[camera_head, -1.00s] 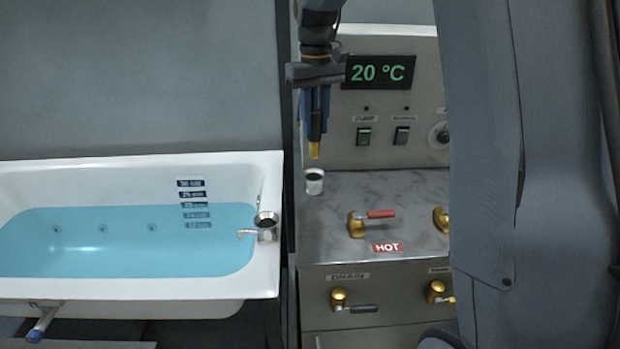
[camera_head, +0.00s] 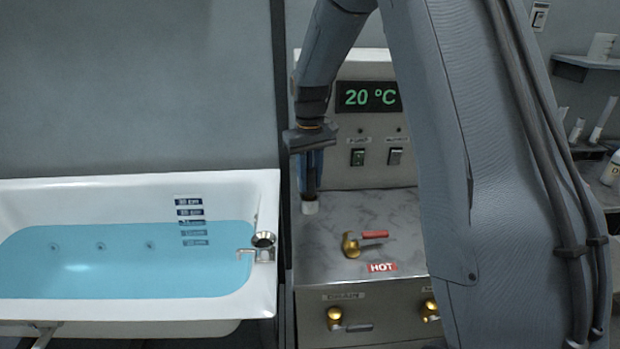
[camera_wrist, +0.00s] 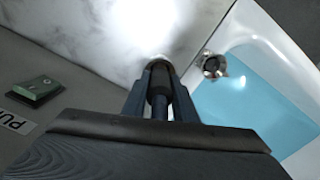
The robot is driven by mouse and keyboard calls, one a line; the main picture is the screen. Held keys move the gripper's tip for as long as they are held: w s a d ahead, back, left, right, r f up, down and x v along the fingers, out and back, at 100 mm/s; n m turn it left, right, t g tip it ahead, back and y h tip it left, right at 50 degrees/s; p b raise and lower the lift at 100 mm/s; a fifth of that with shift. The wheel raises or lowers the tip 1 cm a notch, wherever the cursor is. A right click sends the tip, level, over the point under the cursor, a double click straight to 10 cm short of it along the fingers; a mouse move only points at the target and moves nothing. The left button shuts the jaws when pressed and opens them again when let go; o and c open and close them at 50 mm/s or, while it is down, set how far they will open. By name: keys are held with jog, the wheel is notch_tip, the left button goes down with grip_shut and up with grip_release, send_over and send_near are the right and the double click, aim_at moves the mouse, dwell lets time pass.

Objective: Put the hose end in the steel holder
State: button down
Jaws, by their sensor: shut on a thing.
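My gripper (camera_head: 311,180) points straight down at the left side of the console top, its blue fingers shut on the hose end. In the wrist view the dark hose end (camera_wrist: 160,82) sits upright between the two fingers (camera_wrist: 160,95). The hose end's gold tip is out of sight, apparently inside the holder; how deep I cannot tell.
The marbled console top (camera_head: 335,225) carries a brass valve with a red handle (camera_head: 374,235). Behind it is the panel with the 20 °C display (camera_head: 370,96). The bathtub (camera_head: 262,200) with blue water and a metal tap fitting (camera_head: 264,240) is close on the left.

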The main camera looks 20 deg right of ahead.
jog(key=shift+f, duration=0.1)
jog(key=c, duration=1.4)
grip_release()
jog(key=shift+c, duration=0.2)
notch_tip(320, 180, up, 12)
jog(key=b, duration=0.3)
jog(key=s+f, duration=0.5)
jog(key=s, duration=0.3)
jog(key=s+f+m, duration=0.1)
jog(key=s+f, duration=0.4)
jog(key=s, duration=0.4)
jog(key=s+f+m+t, duration=0.1)
jog(key=s+f, duration=0.5)
jog(key=s, duration=0.3)
